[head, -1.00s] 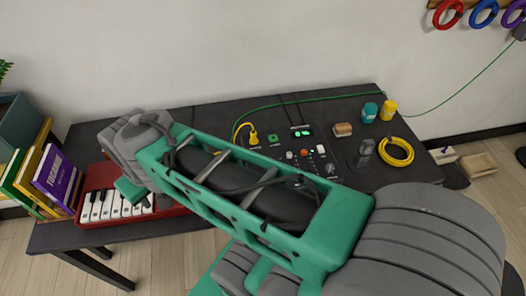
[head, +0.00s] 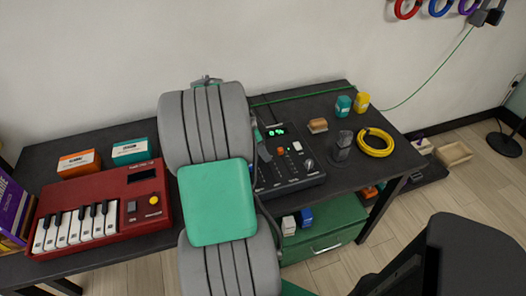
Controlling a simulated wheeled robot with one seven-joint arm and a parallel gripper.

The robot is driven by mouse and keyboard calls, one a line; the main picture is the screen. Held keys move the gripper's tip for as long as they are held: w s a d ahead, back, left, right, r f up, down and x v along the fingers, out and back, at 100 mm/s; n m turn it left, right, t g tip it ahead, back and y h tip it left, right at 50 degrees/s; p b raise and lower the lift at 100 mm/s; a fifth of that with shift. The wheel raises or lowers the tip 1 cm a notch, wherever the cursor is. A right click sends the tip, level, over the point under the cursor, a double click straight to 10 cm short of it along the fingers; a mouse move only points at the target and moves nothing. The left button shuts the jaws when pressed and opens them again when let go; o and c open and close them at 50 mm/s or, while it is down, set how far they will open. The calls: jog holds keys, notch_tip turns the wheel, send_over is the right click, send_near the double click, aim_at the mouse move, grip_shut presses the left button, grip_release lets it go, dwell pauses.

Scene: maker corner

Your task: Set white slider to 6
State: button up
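A dark control panel (head: 290,180) stands on the black table, right of my arm. It has a lit green display (head: 276,132), too small to read surely. An orange cap (head: 281,151), a white cap (head: 297,146) and a round knob (head: 309,163) show on it. I cannot tell whether this white cap is the white slider, nor read any scale. My arm covers the panel's left part. My gripper is hidden behind my arm links; a dark grey-green piece beside the panel's left edge cannot be made out.
A red keyboard (head: 103,205) and orange (head: 79,163) and teal (head: 130,151) boxes are at left. A dark upright object (head: 342,145), yellow cable coil (head: 375,142), wooden block (head: 317,125), and teal (head: 343,105) and yellow (head: 361,101) containers are at right. A green drawer unit (head: 330,235) is below.

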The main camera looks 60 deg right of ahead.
jog(key=shift+s+d+f, duration=0.1)
jog(key=shift+f, duration=0.2)
jog(key=shift+c, duration=0.2)
grip_shut()
dwell(1.0)
